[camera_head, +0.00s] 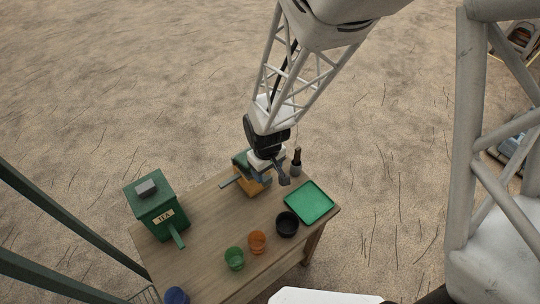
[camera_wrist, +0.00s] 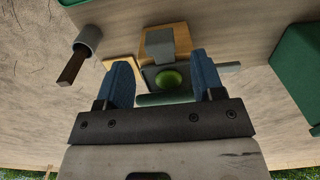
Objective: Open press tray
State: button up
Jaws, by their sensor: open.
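The press stands at the table's far edge, with a wooden base (camera_head: 252,187) and grey-green parts. In the wrist view its wooden block (camera_wrist: 178,36) and a dark grey tray (camera_wrist: 149,76) show, with a round green lump (camera_wrist: 168,79) in the tray. A dark bar (camera_wrist: 165,99) runs across the near side of the tray. My gripper (camera_head: 270,172) is over the press, open and empty. In the wrist view its blue fingers (camera_wrist: 161,70) stand apart on either side of the tray and bar. I cannot tell whether they touch. The head view partly hides the press behind my gripper.
A green tea box (camera_head: 152,208) stands left. A grey pot with a brown stick (camera_head: 296,162) is right of my gripper. A green tray (camera_head: 309,202), black cup (camera_head: 287,224), orange cup (camera_head: 257,242), green cup (camera_head: 234,258) and blue cup (camera_head: 176,296) are on the table.

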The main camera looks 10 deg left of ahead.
aim_at(267, 178)
jog(key=shift+f, duration=2.4)
grip_shut()
